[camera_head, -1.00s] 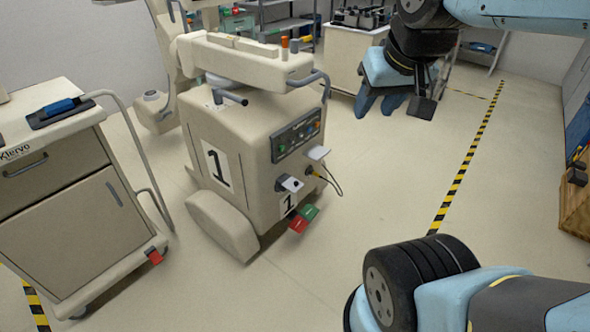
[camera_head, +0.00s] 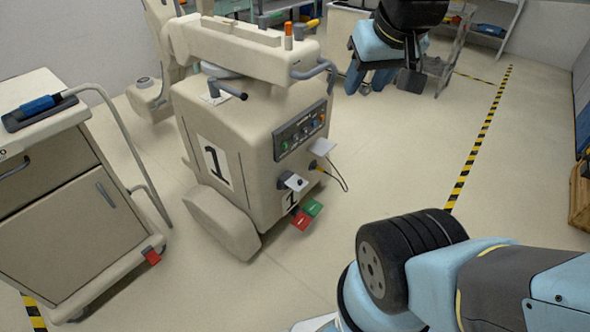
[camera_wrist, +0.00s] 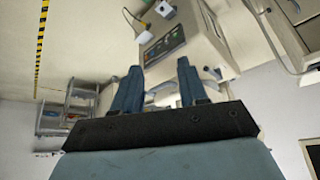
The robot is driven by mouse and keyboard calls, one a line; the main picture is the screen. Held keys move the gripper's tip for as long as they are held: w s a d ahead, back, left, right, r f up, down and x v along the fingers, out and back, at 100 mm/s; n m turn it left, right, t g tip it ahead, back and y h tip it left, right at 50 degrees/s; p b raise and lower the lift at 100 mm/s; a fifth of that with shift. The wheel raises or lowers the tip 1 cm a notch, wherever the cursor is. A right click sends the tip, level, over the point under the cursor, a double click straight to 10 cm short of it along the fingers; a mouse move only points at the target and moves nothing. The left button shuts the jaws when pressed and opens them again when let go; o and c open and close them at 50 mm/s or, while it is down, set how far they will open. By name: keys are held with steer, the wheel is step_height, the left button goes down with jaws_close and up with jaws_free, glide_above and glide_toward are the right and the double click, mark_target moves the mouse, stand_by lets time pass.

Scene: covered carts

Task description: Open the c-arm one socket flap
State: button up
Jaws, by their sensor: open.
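C-arm one (camera_head: 235,130) is the beige wheeled unit marked with a black 1, left of centre in the head view. Its front has a control panel (camera_head: 300,130). Below the panel are two white plates: a lower-left flap (camera_head: 294,182) with a dark spot, and an upper-right flap (camera_head: 322,147) beside a yellow plug with a cable. I cannot tell which covers the socket. My gripper (camera_head: 368,82) is open and empty, right of and apart from the unit. In the wrist view its fingers (camera_wrist: 158,88) point towards the unit, and the control panel (camera_wrist: 165,45) appears upside down.
A beige drawer cart (camera_head: 75,200) with a tube handle stands at the left. Red and green pedals (camera_head: 308,213) jut out at the unit's foot. A grey shelf ladder (camera_head: 455,50) stands behind. Floor is open right of the unit, up to the striped line (camera_head: 480,140).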

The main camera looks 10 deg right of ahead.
steer(key=shift+o, duration=0.4)
steer(key=shift+w+a, duration=0.1)
steer(key=w+f+m+g+y, duration=0.2)
steer(key=w+f+g, duration=0.15)
steer(key=w, duration=0.45)
steer(key=w+f+m+g+y, duration=0.1)
steer(key=w+f+m+g, duration=0.1)
steer(key=w+f, duration=0.4)
steer(key=w+d+f+m+g+y, duration=0.1)
steer(key=w+d+f+m+y, duration=0.15)
steer(key=w+f, duration=0.4)
steer(key=w+d+f+m+g+y, duration=0.1)
steer(key=w+d+f+m+y, duration=0.15)
steer(key=w+f, duration=0.45)
steer(key=w+d+f+m+t+y, duration=0.2)
steer(key=f+m+y, duration=0.1)
steer(key=f, duration=0.8)
steer(key=w+d+f+m+t+y, duration=0.2)
steer(key=w+f+m+y, duration=0.15)
steer(key=f, duration=0.75)
steer(key=m+t, duration=0.7)
steer(key=m, duration=0.2)
glide_toward(303, 182)
steer(key=shift+y, duration=0.45)
steer(key=x, duration=1.1)
steer(key=shift+a+f, duration=0.1)
steer(key=shift+f, duration=0.15)
steer(key=shift+c, duration=0.4)
